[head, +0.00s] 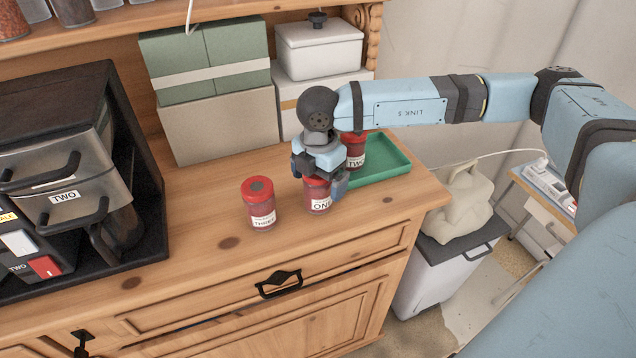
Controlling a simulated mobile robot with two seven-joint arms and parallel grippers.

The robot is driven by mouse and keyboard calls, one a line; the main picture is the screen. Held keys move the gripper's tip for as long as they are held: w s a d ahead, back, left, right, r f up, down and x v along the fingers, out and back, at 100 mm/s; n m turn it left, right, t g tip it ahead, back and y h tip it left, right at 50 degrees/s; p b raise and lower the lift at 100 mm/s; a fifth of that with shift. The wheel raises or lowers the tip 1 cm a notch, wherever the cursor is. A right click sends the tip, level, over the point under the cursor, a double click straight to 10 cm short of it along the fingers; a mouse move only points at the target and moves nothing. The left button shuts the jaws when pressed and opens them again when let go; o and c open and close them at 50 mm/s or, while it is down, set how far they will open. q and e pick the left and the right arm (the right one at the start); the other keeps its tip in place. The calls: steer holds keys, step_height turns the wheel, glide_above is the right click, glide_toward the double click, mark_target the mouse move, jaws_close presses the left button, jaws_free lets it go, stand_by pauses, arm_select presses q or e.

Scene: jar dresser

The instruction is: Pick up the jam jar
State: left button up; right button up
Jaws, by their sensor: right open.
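Three red-lidded jars with red contents stand upright on the wooden dresser top. The jar labelled THREE (259,204) stands to the left, apart from my gripper. The jar labelled ONE (318,205) stands in the middle. The jar labelled TWO (355,155) is behind, at the green tray (395,172), and is partly hidden by my arm. My right gripper (322,184) points down over the jar ONE, with its open fingers at either side of the lid. I cannot tell whether they touch it. My left gripper is out of view.
A black cabinet with steel drawers (75,185) stands on the left. Green and beige boxes (220,125) and a white lidded box (318,52) stand behind. The dresser top in front of the jars is clear. A bin (440,265) with a pale bag stands right of the dresser.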

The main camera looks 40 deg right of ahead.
steer(key=shift+f, duration=0.3)
steer(key=c, duration=1.2)
steer(key=shift+r, duration=0.1)
steer(key=shift+c, duration=0.2)
